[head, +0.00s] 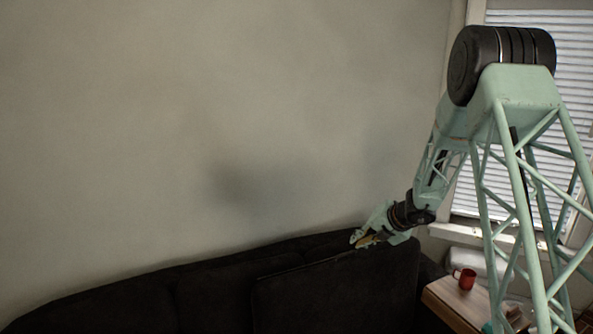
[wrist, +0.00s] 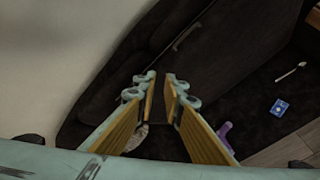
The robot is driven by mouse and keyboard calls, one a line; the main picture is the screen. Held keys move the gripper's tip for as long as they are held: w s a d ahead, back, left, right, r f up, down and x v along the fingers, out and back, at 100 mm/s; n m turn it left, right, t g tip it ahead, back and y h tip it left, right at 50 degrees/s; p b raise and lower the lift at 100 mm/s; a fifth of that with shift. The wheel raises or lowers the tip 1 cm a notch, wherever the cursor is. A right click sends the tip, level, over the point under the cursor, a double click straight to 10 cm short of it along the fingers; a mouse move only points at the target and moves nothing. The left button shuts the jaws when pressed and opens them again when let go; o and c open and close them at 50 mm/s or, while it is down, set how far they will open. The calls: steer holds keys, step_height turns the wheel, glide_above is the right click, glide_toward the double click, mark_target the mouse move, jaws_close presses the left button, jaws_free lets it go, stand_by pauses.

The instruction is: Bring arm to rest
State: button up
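My arm reaches down on the right of the head view. My gripper (head: 362,240) is in the air in front of the wall, near the top of the dark sofa (head: 110,305). In the wrist view my gripper (wrist: 160,85) has its two wood-coloured finger pads apart, with a narrow empty gap between the tips. Nothing is held. The dark sofa (wrist: 205,45) lies beyond the fingertips in that view. I cannot tell the exact distance between gripper and sofa.
A wooden side table (head: 455,302) with a red mug (head: 465,278) stands at lower right, below a window blind (head: 570,70). The wrist view shows a blue item (wrist: 280,107), a pale spoon-like item (wrist: 291,72) and a purple item (wrist: 226,135). The wall (head: 200,120) is bare.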

steer(key=s+a+r+n+g+b, duration=0.1)
steer(key=s+a+r+n+b, duration=0.1)
steer(key=s+a+r+n, duration=0.35)
steer(key=s+a+r+n+y+b, duration=0.1)
steer(key=s+a+r+n+b, duration=0.1)
steer(key=s+r+n, duration=0.45)
steer(key=s+a+r+n+g+b, duration=0.1)
steer(key=s+a+r+n+b, duration=0.2)
steer(key=s+r, duration=0.45)
steer(key=s+a+r+n+g+b, duration=0.1)
steer(key=s+n, duration=0.5)
steer(key=s, duration=0.4)
steer(key=s+a+r+n+b, duration=0.15)
steer(key=s+n, duration=0.35)
steer(key=s, duration=0.5)
steer(key=s+d+f+n+h+b, duration=0.1)
steer(key=s+n, duration=0.4)
steer(key=s, duration=0.5)
steer(key=s+d+f+n+h+b, duration=0.2)
steer(key=s+d+n, duration=0.3)
steer(key=s, duration=0.5)
steer(key=s+d+f+n+h+b, duration=0.2)
steer(key=s+d+f+n+b, duration=0.1)
steer(key=s, duration=0.6)
steer(key=d+n, duration=0.1)
steer(key=n, duration=0.1)
steer(key=shift+s+d+f+n+b, duration=0.2)
steer(key=shift+s+f+n+b, duration=0.1)
steer(key=shift+s+f, duration=0.1)
